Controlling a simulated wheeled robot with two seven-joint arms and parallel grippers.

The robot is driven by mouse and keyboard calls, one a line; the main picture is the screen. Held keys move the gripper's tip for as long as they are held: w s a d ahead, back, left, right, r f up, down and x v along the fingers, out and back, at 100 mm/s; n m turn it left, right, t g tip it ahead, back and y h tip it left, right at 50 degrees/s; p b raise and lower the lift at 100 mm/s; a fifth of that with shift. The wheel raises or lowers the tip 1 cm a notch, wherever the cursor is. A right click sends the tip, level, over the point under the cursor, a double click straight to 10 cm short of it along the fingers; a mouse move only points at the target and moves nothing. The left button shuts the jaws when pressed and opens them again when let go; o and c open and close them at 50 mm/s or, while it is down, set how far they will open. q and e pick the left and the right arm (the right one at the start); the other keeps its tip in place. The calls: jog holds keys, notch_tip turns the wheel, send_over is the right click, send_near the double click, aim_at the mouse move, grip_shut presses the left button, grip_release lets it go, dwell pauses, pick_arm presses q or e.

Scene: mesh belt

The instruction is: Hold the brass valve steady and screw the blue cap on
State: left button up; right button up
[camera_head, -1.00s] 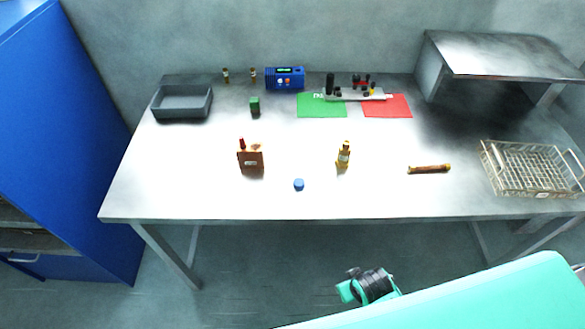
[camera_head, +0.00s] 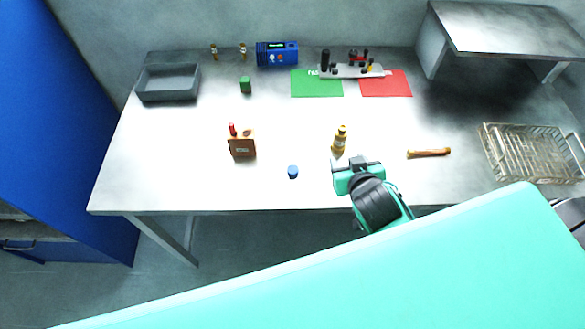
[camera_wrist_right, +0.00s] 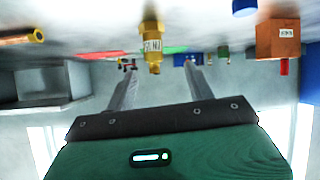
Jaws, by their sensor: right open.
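The brass valve (camera_head: 340,139) stands upright near the middle of the table. The blue cap (camera_head: 293,172) lies on the bare table to its left, nearer the front edge. My right gripper (camera_head: 357,163) is at the table's front edge, just in front of the valve and apart from it. In the right wrist view, which looks upside down, the valve (camera_wrist_right: 152,45) appears between the open, empty fingers (camera_wrist_right: 160,72), beyond their tips. The blue cap (camera_wrist_right: 243,7) also shows there at the top edge. My left gripper is not in view.
A brass-coloured rod (camera_head: 429,153) lies right of the valve, before a wire basket (camera_head: 486,131). A grey tray (camera_head: 140,92), green mat (camera_head: 305,90) and red mat (camera_head: 393,88) are farther back.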

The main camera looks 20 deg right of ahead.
jog(key=w+a+r+n+t+y, duration=0.1)
jog(key=w+a+r+t+y, duration=0.1)
jog(key=w+r+t, duration=0.35)
jog(key=w+a+r+n+t+y, duration=0.1)
jog(key=w+a+r+t, duration=0.15)
jog(key=r, duration=0.65)
jog(key=s+a+r+n+g+y, duration=0.1)
jog(key=a+r+n+g+y, duration=0.25)
jog(key=a+n+y, duration=0.35)
jog(key=s+a+r+n+g+y, duration=0.2)
jog(key=a+r+n+y, duration=0.25)
jog(key=y, duration=0.45)
notch_tip(320, 180, down, 9)
jog(key=s+a+n+g+h, duration=0.2)
jog(key=n+g, duration=0.5)
jog(key=g, duration=0.4)
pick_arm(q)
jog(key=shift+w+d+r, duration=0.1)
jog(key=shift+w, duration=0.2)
pick_arm(e)
jog(key=w+d+f+m+g+h, duration=0.2)
jog(key=d+f+m+h, duration=0.2)
jog(key=d+f+h, duration=0.4)
jog(key=d+h, duration=0.2)
jog(key=d, duration=0.2)
jog(key=shift+w+d+f+m+h, duration=0.15)
jog(key=shift+w+d+m+h, duration=0.15)
jog(key=shift+w+m+h, duration=0.1)
